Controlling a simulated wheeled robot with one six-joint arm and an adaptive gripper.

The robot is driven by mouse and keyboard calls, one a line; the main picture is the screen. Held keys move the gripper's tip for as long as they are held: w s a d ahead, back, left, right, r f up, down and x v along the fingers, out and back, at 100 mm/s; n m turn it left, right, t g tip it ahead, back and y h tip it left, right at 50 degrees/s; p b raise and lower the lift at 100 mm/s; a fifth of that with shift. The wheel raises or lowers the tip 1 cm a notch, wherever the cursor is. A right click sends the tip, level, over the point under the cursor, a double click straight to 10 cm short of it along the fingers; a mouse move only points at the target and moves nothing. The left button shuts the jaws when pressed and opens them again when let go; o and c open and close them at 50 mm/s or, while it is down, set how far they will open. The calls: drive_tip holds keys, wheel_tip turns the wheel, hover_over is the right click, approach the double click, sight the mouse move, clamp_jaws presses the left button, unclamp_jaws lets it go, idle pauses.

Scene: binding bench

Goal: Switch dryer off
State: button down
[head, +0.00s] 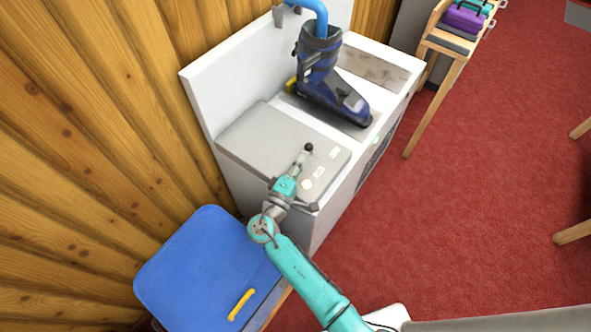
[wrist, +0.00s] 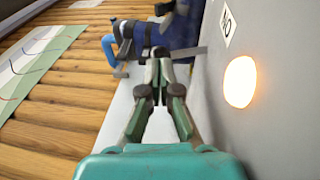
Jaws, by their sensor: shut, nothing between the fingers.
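The dryer (head: 232,155) is a white bench unit with a raised grey panel (head: 258,124) in front of a blue ski boot (head: 335,95). A black ball knob (head: 309,147) shows on the panel among small white labels. My gripper (head: 303,157) is shut and empty, low over the panel, with its tips close to the knob; contact cannot be told. In the wrist view my gripper (wrist: 158,64) has its fingers together.
A blue hose (head: 318,12) enters the boot. A blue chair or stool (head: 195,265) with a yellow strip stands at the lower left by the wooden wall (head: 70,130). A wooden stand (head: 440,60) with a purple case (head: 464,19) is at the back.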

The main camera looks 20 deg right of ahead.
sight(309, 149)
drive_tip(key=shift+w+d, duration=0.2)
drive_tip(key=shift+w, duration=0.05)
drive_tip(key=shift+w+d+r+g+y, duration=0.15)
drive_tip(key=shift+d+r+g+y, duration=0.1)
drive_tip(key=shift+r+g+y, duration=0.15)
idle(0.4)
drive_tip(key=shift+w+d+r+m+g+y, duration=0.3)
drive_tip(key=shift+d+r+g+y, duration=0.1)
drive_tip(key=shift+g+y, duration=0.1)
drive_tip(key=shift+w+d+r+g+y, duration=0.45)
drive_tip(key=shift+d+g+y, duration=0.2)
drive_tip(key=shift+y, duration=0.25)
drive_tip(key=shift+w+d+r+g+y, duration=0.2)
drive_tip(key=shift+w+d+g+y, duration=0.25)
drive_tip(key=shift+g+y, duration=0.35)
drive_tip(key=shift+w+d, duration=0.2)
drive_tip(key=shift+d, duration=0.25)
drive_tip(key=shift+r, duration=0.15)
drive_tip(key=shift+r, duration=0.65)
